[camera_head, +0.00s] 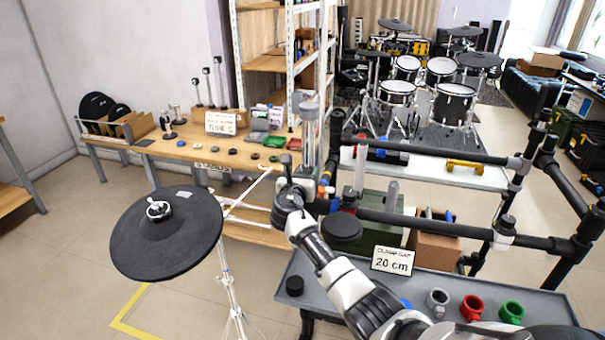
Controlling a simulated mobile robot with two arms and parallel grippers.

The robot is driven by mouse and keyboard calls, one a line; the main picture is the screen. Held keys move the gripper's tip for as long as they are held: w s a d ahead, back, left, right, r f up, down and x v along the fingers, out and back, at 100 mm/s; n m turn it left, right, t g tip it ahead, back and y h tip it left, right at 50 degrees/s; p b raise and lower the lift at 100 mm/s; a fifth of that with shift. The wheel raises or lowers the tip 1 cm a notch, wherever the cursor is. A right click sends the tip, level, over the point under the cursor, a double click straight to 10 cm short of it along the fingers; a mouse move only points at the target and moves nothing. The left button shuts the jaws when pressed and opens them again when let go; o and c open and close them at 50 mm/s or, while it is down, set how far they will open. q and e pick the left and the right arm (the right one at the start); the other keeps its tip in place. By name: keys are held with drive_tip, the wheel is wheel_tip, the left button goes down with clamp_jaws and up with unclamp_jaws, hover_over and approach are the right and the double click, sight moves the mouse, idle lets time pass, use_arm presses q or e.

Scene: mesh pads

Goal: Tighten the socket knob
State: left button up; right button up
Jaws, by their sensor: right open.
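My right arm reaches in from the bottom right. Its gripper (292,196) is open beside the left end of the black tube rack (440,226), near a grey upright post (309,135). The arm and gripper housing hide much of that spot. I cannot pick out the socket knob for certain there; small dark and light fittings crowd around the gripper. A black round pad (341,228) sits just right of the gripper, below the tube. My left gripper is not in view.
A black cymbal pad (165,245) on a silver stand is at left. A grey bench (420,286) holds a "20 cm" sign (392,261), a black puck (294,286) and grey, red (471,307) and green (511,312) clamps. A wooden workbench (195,152) stands behind. Floor at lower left is mostly free.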

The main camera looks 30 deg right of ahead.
drive_tip(key=shift+w+d, duration=0.15)
drive_tip(key=shift+d, duration=0.05)
drive_tip(key=c, duration=0.9)
drive_tip(key=shift+f+m+g+h+b, duration=0.25)
drive_tip(key=shift+m+g+h+b, duration=0.3)
drive_tip(key=shift+m+b, duration=0.45)
drive_tip(key=shift+r+m+g+h+b, duration=0.1)
drive_tip(key=shift+m+g+h+b, duration=0.15)
drive_tip(key=shift+m+g+b, duration=0.25)
drive_tip(key=shift+r+m+g, duration=0.15)
drive_tip(key=shift+m+g, duration=0.2)
drive_tip(key=shift+m, duration=0.25)
